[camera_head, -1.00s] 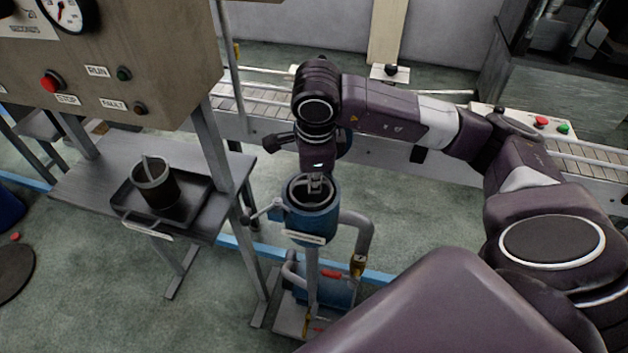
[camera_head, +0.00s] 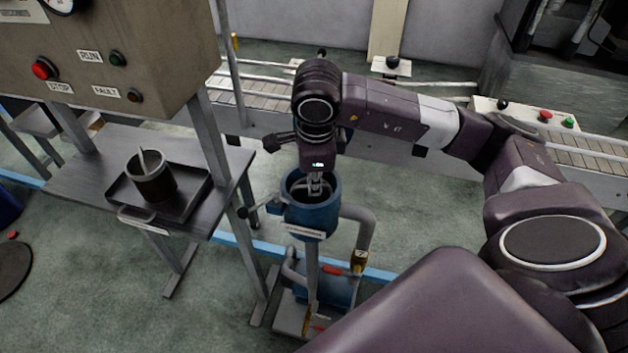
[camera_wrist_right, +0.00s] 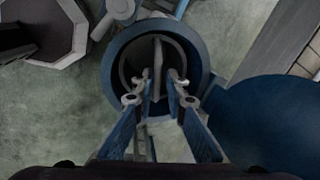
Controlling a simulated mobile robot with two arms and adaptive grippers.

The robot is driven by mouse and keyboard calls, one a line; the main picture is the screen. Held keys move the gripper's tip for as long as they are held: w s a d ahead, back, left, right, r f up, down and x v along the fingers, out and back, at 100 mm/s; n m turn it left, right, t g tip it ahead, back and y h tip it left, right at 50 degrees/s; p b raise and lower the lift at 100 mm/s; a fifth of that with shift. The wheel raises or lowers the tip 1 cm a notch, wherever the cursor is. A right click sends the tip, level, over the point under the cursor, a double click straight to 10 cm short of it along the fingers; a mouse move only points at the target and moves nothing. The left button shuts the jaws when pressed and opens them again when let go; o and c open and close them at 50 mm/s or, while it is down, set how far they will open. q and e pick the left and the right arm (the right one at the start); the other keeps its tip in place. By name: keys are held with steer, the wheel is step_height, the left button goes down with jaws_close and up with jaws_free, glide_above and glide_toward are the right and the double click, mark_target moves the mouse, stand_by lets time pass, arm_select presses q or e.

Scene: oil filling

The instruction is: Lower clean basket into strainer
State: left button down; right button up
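The clean basket (camera_wrist_right: 172,48) is a dark round cup with a flat upright handle (camera_wrist_right: 157,55) across it. It is down inside the strainer, its rim below the strainer's. The strainer is a blue round pot (camera_head: 310,221) on a pipe stand, seen from above in the right wrist view (camera_wrist_right: 109,78). My right gripper (camera_head: 315,187) points down into the pot's mouth. Its fingers (camera_wrist_right: 159,80) stand on both sides of the handle and look shut on it; the contact itself is hard to see. My left gripper is not in view.
A dark cup-shaped basket (camera_head: 152,186) with a handle stands in a tray (camera_head: 187,203) on the table (camera_head: 85,180) at left. A control panel (camera_head: 110,75) rises above that table. A conveyor (camera_head: 395,150) runs behind the strainer. A clamp arm (camera_head: 258,208) sticks out left of the pot.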

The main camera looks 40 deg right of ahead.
steer(key=shift+o, duration=1.1)
steer(key=shift+r, duration=0.15)
step_height(320, 180, up, 12)
steer(key=s+a, duration=0.1)
steer(key=s, duration=0.1)
steer(key=shift+f, duration=0.25)
